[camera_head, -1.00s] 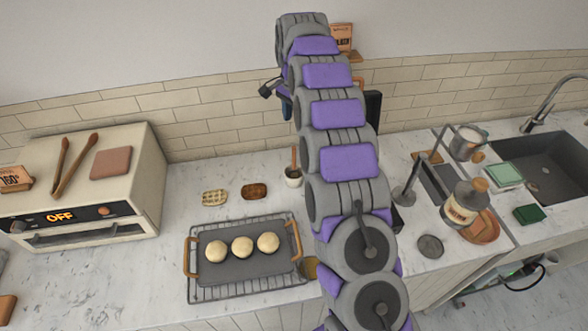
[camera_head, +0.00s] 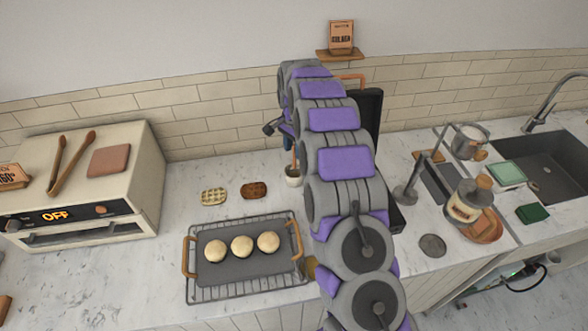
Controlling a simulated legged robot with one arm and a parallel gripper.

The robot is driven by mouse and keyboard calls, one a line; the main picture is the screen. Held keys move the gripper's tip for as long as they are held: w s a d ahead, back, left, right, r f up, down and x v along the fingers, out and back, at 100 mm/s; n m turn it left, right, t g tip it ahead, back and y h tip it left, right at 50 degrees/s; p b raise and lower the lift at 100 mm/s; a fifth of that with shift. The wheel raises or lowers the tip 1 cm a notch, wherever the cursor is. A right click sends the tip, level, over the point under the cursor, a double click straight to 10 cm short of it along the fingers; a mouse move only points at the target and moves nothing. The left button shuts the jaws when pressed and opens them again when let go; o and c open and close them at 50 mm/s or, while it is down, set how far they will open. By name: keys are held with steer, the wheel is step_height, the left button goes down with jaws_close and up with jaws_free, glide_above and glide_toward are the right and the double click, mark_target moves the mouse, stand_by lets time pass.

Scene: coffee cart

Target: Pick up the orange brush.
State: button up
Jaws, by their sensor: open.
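A thin orange-brown handle, which looks like the orange brush (camera_head: 294,159), stands upright in a small white cup (camera_head: 293,180) on the counter behind the baking tray. Its lower end is hidden in the cup. My gripper is open. The arm hides most of it, and I cannot tell whether it touches the handle.
A rack with a dark tray (camera_head: 207,270) and three pale buns lies in front of the cup. A toaster oven (camera_head: 140,165) stands at left. A dark upright appliance (camera_head: 371,120) is close at right, partly behind my arm.

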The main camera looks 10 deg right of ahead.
step_height(320, 180, down, 2)
steer(key=shift+f, duration=0.1)
steer(key=shift+c, duration=0.3)
jaws_close()
